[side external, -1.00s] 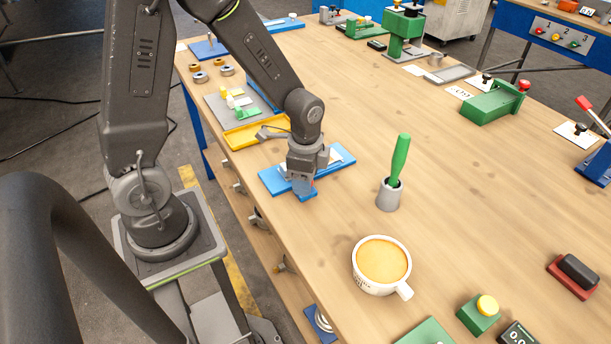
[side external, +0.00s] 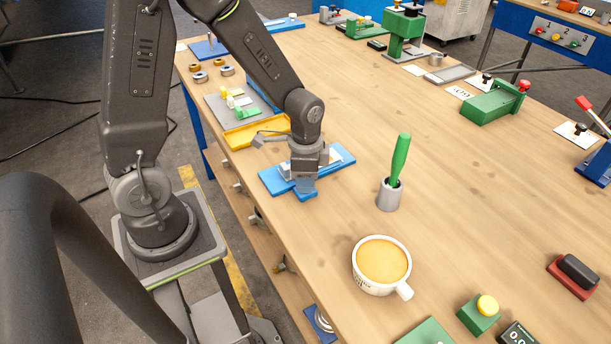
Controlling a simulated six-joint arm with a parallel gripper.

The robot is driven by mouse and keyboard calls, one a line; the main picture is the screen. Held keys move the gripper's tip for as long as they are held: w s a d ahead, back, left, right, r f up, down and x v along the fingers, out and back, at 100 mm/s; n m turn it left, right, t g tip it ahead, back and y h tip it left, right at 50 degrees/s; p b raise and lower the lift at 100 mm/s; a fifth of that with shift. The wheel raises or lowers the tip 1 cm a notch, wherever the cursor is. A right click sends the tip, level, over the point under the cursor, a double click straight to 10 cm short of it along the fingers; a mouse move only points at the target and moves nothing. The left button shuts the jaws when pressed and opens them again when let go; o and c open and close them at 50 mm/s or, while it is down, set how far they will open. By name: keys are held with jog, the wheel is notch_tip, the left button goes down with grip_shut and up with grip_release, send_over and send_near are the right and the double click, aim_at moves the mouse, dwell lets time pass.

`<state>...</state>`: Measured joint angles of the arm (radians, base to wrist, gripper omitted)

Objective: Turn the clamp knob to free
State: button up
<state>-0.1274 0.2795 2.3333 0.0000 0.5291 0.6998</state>
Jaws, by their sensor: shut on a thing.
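My gripper (side external: 306,188) points straight down over a blue fixture (side external: 343,153) near the front left edge of the bench. Its jaws are shut on the clamp knob at the front of this fixture. The knob itself is hidden by the fingers. A white or grey piece lies on the blue fixture, partly covered by my wrist.
A yellow tray (side external: 243,135) lies just behind and left of the fixture. A grey cup with a green-handled tool (side external: 399,160) stands to the right. A white mug (side external: 375,287) stands nearer the camera. The bench between has some free room.

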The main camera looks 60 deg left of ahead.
jog(key=n, duration=0.4)
jog(key=shift+n, duration=0.3)
jog(key=n, duration=0.3)
jog(key=shift+n, duration=0.4)
jog(key=n, duration=0.3)
jog(key=shift+n, duration=2)
jog(key=o, duration=0.9)
notch_tip(320, 180, up, 14)
jog(key=shift+f, duration=0.1)
